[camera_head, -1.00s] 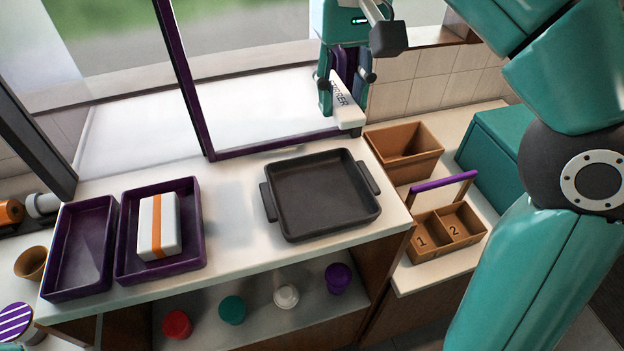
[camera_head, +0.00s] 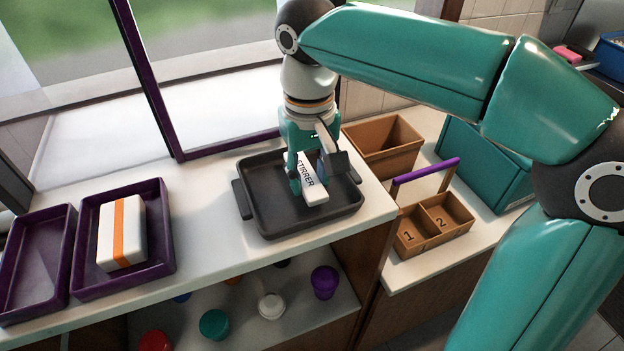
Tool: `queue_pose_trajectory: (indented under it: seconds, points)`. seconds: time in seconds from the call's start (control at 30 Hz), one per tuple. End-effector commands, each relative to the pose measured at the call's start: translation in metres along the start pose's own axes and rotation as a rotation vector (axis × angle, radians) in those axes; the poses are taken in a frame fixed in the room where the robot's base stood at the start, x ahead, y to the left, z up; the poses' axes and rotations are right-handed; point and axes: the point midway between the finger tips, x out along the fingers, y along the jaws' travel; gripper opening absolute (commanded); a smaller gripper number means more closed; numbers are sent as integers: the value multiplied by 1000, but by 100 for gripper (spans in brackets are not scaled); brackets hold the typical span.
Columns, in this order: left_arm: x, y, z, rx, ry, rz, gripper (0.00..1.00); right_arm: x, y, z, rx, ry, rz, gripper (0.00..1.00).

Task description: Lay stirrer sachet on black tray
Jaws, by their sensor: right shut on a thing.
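The white stirrer sachet (camera_head: 312,192), with dark STIRRER lettering, is in my right gripper (camera_head: 311,178). The gripper points down and is shut on the sachet, one finger on each side. The sachet is over the inside of the black tray (camera_head: 262,220), towards its middle right. I cannot tell whether its underside touches the tray floor. The tray lies flat on the white counter, with a handle at each end. My left gripper is not in view.
Two purple trays (camera_head: 163,262) are at the left; one holds a white box with an orange band (camera_head: 107,245). A brown bin (camera_head: 388,160) and a numbered caddy with a purple handle (camera_head: 440,240) stand right. Coloured cups are on the shelf below. A window frame (camera_head: 150,90) rises behind.

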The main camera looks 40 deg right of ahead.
Motion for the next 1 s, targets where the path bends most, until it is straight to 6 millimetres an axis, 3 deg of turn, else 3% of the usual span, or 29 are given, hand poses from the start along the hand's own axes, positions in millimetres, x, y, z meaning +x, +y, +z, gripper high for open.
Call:
queue_pose_trajectory:
  seconds: [0.1, 0.47, 0.5, 0.63, 1.0]
  points:
    - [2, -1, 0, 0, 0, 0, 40, 12, 1, 0, 1, -1, 0, 20]
    - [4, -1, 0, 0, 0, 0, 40, 16, 0, 0, 0, 0, 0, 20]
    - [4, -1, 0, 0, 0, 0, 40, 16, 0, 0, 0, 0, 0, 38]
    - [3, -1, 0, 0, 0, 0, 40, 15, 0, 0, 0, 0, 0, 59]
    - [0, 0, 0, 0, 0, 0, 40, 11, 0, 0, 0, 0, 0, 59]
